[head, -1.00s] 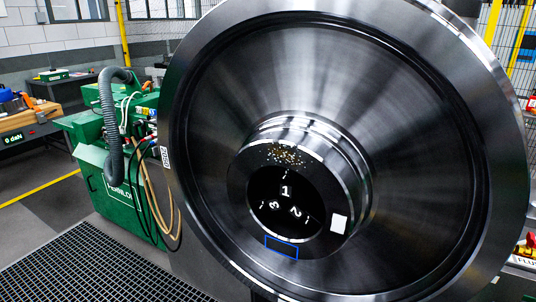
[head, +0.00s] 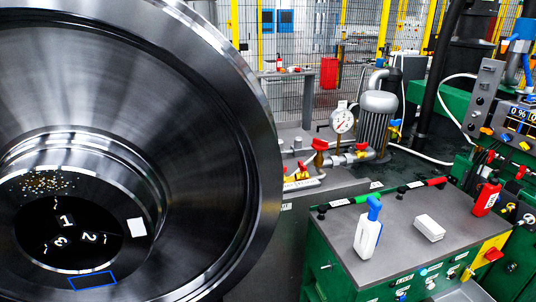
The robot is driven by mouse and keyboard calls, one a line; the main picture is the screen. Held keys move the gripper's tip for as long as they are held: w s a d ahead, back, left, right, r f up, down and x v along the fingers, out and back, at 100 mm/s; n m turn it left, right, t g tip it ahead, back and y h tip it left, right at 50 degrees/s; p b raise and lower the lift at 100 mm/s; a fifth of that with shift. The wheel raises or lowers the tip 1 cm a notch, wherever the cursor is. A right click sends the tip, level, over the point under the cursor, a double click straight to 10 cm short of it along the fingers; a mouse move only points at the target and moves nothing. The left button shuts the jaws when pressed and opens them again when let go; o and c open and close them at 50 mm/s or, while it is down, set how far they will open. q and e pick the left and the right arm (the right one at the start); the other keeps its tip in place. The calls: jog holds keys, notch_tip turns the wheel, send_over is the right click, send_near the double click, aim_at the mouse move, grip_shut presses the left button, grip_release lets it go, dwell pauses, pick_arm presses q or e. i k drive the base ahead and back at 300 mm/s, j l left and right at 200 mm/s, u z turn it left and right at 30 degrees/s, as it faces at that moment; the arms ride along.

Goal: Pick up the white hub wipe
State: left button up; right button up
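A white block (head: 429,227), which looks like the hub wipe, lies on the dark top of a green cabinet (head: 386,262) at the lower right. A white bottle with a blue cap (head: 368,232) stands upright to its left, apart from it. The large steel rail wheel (head: 225,120) fills the left side. Its hub bears a small white square (head: 136,228), a blue outlined rectangle (head: 92,281), the marks 1, 2 and 3 around the dark bore, and yellowish specks (head: 45,184). Neither of my grippers is in view.
A red bottle (head: 486,198) stands at the cabinet's right edge, by a control panel (head: 510,125). Behind the cabinet are a pressure gauge (head: 342,121), a grey motor (head: 378,120) and red-handled valves. The cabinet top around the block is mostly clear.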

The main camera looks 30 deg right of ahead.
aim_at(432, 230)
jog(key=z, duration=2)
